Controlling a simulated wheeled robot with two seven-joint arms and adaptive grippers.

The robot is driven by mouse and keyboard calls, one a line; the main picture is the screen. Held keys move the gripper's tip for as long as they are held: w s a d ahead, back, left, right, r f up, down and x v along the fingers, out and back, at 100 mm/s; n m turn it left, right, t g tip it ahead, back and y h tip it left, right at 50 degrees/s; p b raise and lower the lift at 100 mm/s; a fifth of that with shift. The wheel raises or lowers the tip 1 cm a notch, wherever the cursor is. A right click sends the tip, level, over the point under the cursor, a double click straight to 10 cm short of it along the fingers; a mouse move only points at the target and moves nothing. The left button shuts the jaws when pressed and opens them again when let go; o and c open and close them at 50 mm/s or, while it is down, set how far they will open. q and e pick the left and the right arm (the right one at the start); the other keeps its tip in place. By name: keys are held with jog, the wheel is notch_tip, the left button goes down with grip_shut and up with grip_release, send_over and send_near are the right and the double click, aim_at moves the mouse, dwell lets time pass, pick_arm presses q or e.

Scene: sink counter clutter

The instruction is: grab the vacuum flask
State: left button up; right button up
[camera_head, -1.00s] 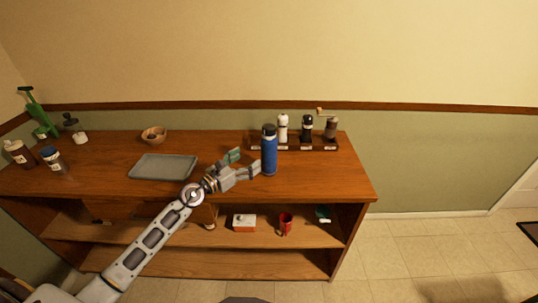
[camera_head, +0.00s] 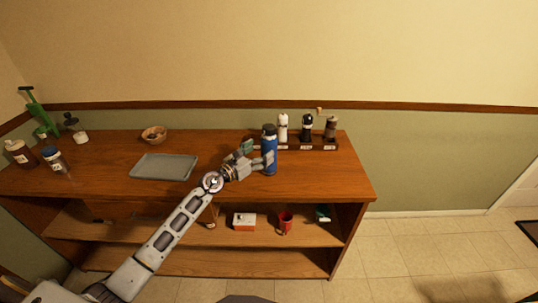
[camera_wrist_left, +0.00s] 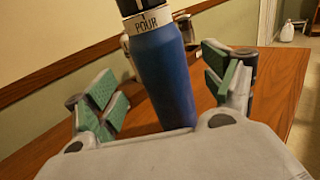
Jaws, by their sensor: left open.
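The vacuum flask (camera_head: 269,142) is blue with a black top and stands upright on the wooden counter. My left gripper (camera_head: 258,153) is at the flask, with one finger in front of its lower body in the head view. In the left wrist view the flask (camera_wrist_left: 162,70) stands between the two open, green-padded fingers (camera_wrist_left: 165,88). Gaps show on both sides, so the fingers are apart from it. A white band on it reads "POUR". Its base is hidden behind the gripper's palm. My right gripper is not in view.
Behind the flask, a dark rack (camera_head: 318,147) holds a white mill (camera_head: 283,128), a black mill (camera_head: 306,128) and a brown grinder (camera_head: 331,128). A grey tray (camera_head: 164,167) and wooden bowl (camera_head: 154,134) lie left. The counter's front right is clear.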

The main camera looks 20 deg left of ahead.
aim_at(263, 149)
pick_arm(q)
jog(key=shift+w+d, duration=0.1)
jog(key=shift+w, duration=0.1)
jog(key=shift+w+d, duration=0.25)
jog(key=shift+w, duration=0.15)
jog(key=shift+x, duration=1.05)
jog(key=shift+w+d, duration=0.3)
jog(key=shift+w, duration=0.25)
jog(key=shift+w+d, duration=0.1)
jog(key=shift+w, duration=0.15)
jog(key=c, duration=1.3)
jog(key=shift+r, duration=0.1)
jog(key=shift+c, duration=0.9)
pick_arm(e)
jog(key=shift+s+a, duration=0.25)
